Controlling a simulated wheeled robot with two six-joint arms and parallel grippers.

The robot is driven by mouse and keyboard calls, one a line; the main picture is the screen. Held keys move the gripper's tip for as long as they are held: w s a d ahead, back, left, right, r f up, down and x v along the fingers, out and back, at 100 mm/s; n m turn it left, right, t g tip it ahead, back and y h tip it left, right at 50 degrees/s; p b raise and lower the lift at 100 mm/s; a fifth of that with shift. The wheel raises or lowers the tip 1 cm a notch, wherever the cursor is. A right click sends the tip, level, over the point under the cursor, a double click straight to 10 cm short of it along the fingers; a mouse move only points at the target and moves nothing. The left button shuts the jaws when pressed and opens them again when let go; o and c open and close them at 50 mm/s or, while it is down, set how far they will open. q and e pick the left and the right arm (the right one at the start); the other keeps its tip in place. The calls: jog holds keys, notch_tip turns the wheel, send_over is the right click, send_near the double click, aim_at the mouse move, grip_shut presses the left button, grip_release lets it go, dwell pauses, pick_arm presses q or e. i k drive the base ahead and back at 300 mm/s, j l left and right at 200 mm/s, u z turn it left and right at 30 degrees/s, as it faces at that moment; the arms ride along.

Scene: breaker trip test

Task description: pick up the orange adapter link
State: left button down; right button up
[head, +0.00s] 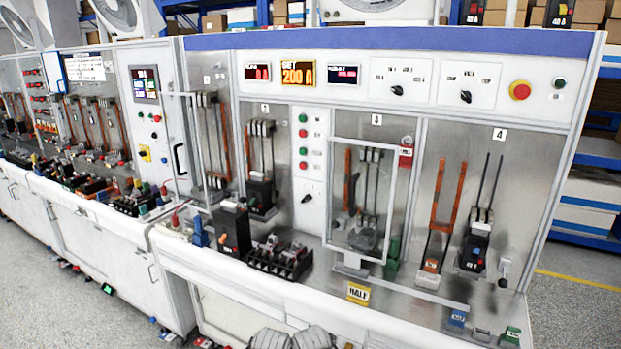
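A tall orange two-pronged piece (440,221) stands upright in the bay marked 4, left of a dark breaker unit (475,243). Its lower end is at a small white and orange block (430,271) on the bench ledge. It looks the most like the orange adapter link, but I cannot tell for sure, as other orange bars (349,180) stand in the bay marked 3. Two grey rounded parts at the bottom edge of the head view seem to be mine. No gripper fingers show, and nothing is seen held.
A clear framed door (361,252) stands in front of bay 3. A black breaker block (232,232) and a dark multi-pole base (280,258) sit on the ledge. A yellow label plate (358,293) is at the front. A red stop button (520,90) is at upper right.

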aim_at(430, 267)
jog(key=z, duration=1.4)
